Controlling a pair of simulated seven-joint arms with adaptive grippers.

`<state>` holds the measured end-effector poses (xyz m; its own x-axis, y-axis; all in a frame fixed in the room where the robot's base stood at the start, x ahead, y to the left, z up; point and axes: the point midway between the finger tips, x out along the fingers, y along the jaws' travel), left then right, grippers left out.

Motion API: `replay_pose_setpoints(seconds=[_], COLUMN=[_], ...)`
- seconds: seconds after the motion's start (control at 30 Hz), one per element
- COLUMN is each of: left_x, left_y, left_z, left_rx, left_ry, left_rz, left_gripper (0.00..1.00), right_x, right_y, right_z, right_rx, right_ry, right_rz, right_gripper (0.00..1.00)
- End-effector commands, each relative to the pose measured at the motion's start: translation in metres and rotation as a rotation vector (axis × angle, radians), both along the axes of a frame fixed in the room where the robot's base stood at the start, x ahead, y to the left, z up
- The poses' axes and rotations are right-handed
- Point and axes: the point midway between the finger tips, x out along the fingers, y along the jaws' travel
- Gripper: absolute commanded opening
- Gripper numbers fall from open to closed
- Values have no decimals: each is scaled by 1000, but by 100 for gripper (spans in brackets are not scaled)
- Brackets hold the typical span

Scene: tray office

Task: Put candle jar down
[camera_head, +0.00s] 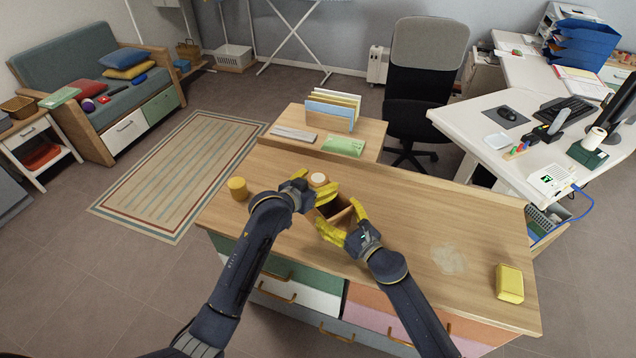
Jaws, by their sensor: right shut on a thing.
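A round jar with a pale top and brown rim (318,179), which looks like the candle jar, shows between the yellow fingers of my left gripper (314,186). The fingers are apart, one on each side of it; contact is unclear. The jar's lower part is hidden. A small open wooden box (341,216) with dark compartments sits just in front of it on the wooden counter (420,220). My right gripper (345,220) is shut on the box's near right end.
A yellow cylinder (238,189) stands on the counter's left side. A yellow block (509,283) stands at the right end, and a pale patch (450,258) marks the top. A file holder (333,111) and a green packet (343,146) are behind. The counter's right half is mostly clear.

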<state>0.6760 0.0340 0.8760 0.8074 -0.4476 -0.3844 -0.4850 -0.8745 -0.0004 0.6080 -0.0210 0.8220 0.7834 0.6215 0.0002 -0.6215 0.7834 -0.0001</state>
Motion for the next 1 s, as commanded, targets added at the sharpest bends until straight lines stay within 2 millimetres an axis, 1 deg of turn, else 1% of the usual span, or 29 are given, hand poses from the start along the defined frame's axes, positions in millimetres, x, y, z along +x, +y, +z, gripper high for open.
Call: replay_pose_setpoints(seconds=[0.17,0.27,0.37,0.47,0.8,1.0], left_x=[0,0,-6,-17,-65,-85], left_y=[0,0,4,10,36,47], left_z=[1,4,7,12,34,44], left_rx=[0,-1,1,0,1,1], left_ry=[0,-2,-2,-1,0,-2], left_rz=[0,0,1,0,0,1], left_gripper=[74,74,74,74,74,74], right_x=[0,0,0,0,0,0], right_y=[0,0,0,0,0,0], right_z=[-1,-1,-1,-1,0,0], right_rx=[-1,-1,-1,-1,-1,-1], right_ry=[1,1,1,1,1,1], right_rz=[0,0,0,0,0,0], right_gripper=[57,57,57,57,57,57])
